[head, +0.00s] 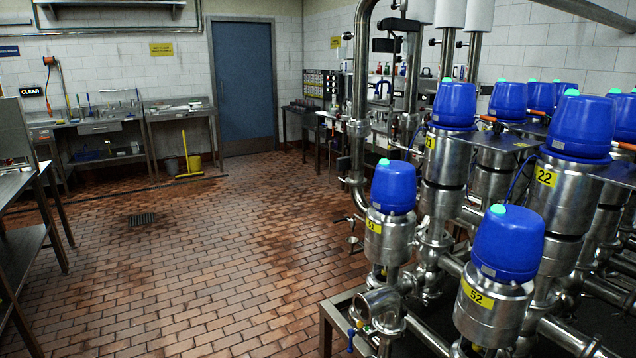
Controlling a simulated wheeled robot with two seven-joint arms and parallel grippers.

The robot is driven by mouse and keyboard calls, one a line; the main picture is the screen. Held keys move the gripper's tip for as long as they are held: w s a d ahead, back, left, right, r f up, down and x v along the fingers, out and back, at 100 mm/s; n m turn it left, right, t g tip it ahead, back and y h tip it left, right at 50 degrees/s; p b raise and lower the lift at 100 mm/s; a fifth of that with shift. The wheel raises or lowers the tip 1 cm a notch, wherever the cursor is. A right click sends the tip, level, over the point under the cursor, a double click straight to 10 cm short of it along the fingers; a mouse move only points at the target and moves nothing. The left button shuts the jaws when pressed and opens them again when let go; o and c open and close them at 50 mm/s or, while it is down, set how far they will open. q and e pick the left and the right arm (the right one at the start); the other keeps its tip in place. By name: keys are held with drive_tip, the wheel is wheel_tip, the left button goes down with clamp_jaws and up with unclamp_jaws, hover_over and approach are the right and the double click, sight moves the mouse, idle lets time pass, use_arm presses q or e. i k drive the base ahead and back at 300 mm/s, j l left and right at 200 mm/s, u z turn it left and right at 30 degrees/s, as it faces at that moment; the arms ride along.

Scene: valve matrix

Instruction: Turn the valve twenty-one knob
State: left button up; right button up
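The valve matrix stands at the right, with several steel valves topped by blue caps. A valve with a blue cap (455,104) carries a yellow label (430,141) that seems to read 21, partly cut by the viewing angle. Its steel body (444,170) stands upright behind the front row. I cannot make out its knob for certain; an orange handle (486,118) shows just right of its cap. Neither of my grippers is in view.
Valve 22 (566,190) stands to the right, valve 52 (492,310) in front, and another low valve (388,235) front left. Pipes crowd between them. The tiled floor (220,260) is open at the left, up to a steel table (22,185). A blue door (243,85) is at the back.

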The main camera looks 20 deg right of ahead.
sight(496, 127)
drive_tip(key=z, duration=1.65)
